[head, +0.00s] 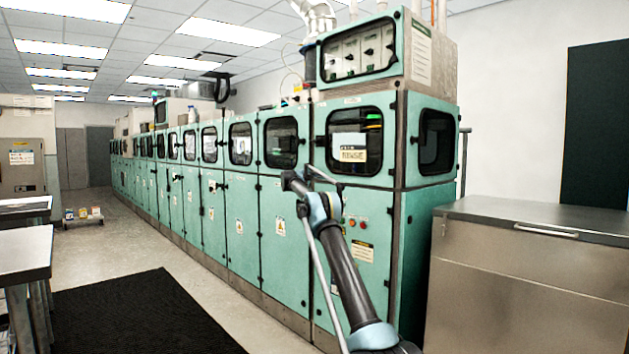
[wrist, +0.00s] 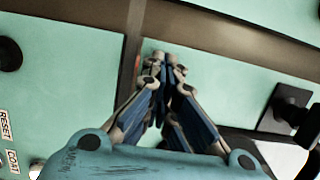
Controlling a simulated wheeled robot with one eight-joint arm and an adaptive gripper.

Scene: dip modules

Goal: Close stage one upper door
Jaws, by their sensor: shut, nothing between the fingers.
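The upper door (head: 383,180) at the near end of the teal machine has a dark window with a "RINSE" label (head: 353,147). It looks flush or nearly flush with its frame; I cannot tell if a small gap remains. In the wrist view, my gripper (wrist: 166,60) is shut and empty, its fingertips at the corner of a teal panel (wrist: 225,70) beside a dark seam. Whether they touch it is unclear. A black latch-like fitting (wrist: 290,105) sits on that panel to the right. In the head view my arm reaches up in front of the door's lower left; the fingertips are hard to make out.
More teal doors (head: 241,143) run away to the left. A steel cabinet (head: 535,250) stands right of the machine. A black mat (head: 140,315) and a steel table (head: 25,255) are at left. The floor between mat and machine is clear.

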